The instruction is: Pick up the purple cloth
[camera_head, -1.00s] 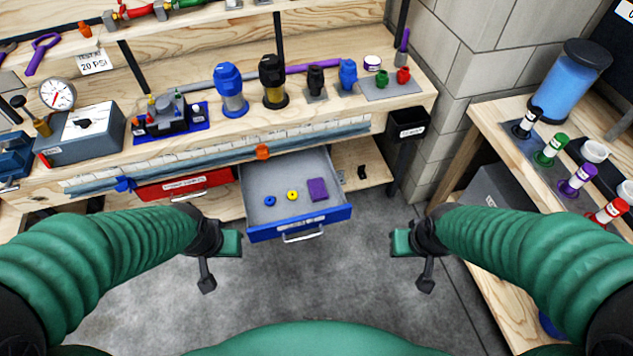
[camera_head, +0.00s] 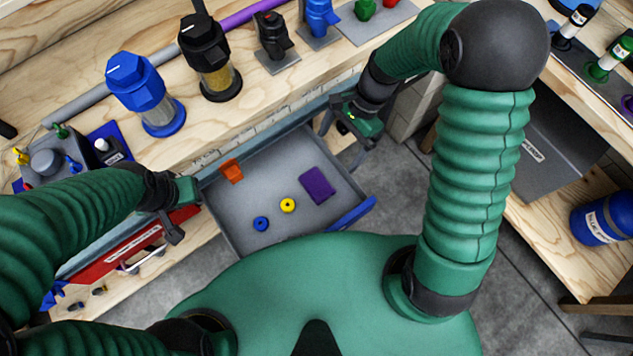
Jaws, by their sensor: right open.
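The purple cloth (camera_head: 317,186) lies flat, folded into a small rectangle, in the right part of the open grey drawer (camera_head: 250,227). My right gripper (camera_head: 347,140) is open and empty, above the drawer's back right corner, up and to the right of the cloth and apart from it. My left gripper (camera_head: 184,210) is at the drawer's left side, away from the cloth; its fingers are too unclear to read.
A yellow ring (camera_head: 288,205) and a blue ring (camera_head: 261,224) lie in the drawer left of the cloth. An orange piece (camera_head: 232,171) shows at the drawer's back left. The workbench (camera_head: 235,120) with blue and black filter units stands behind. My body covers part of the drawer front.

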